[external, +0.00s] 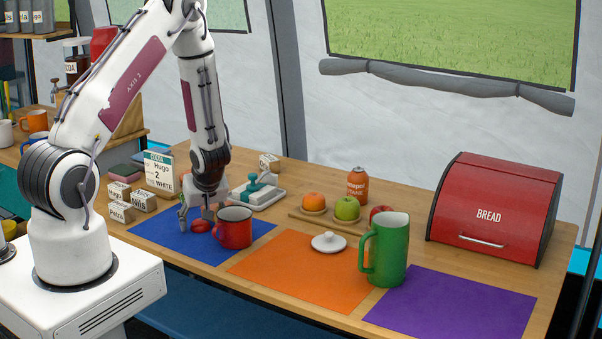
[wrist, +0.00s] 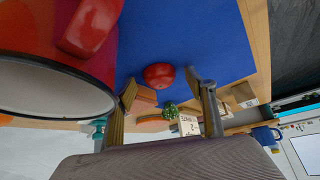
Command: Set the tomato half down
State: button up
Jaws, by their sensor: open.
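The red tomato half (external: 201,226) rests on the blue mat (external: 157,231), just left of the red enamel mug (external: 235,229). In the wrist view the tomato half (wrist: 158,76) lies on the blue mat (wrist: 205,40) ahead of the gap between my fingers. My gripper (external: 195,217) points down over the blue mat and is open, its fingers spread apart. I cannot tell whether a finger touches the tomato half. The mug (wrist: 62,50) fills the upper left of the wrist view, close to my left finger there.
An orange mat (external: 300,270) and a purple mat (external: 455,302) lie to the right. A butter dish (external: 257,195) and lettered blocks (external: 120,200) are near my gripper.

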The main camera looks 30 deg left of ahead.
aim_at(201, 223)
jog(key=c, duration=1.1)
jog(key=shift+c, duration=0.2)
jog(key=shift+r, duration=0.15)
notch_tip(201, 223, up, 10)
dwell(0.7)
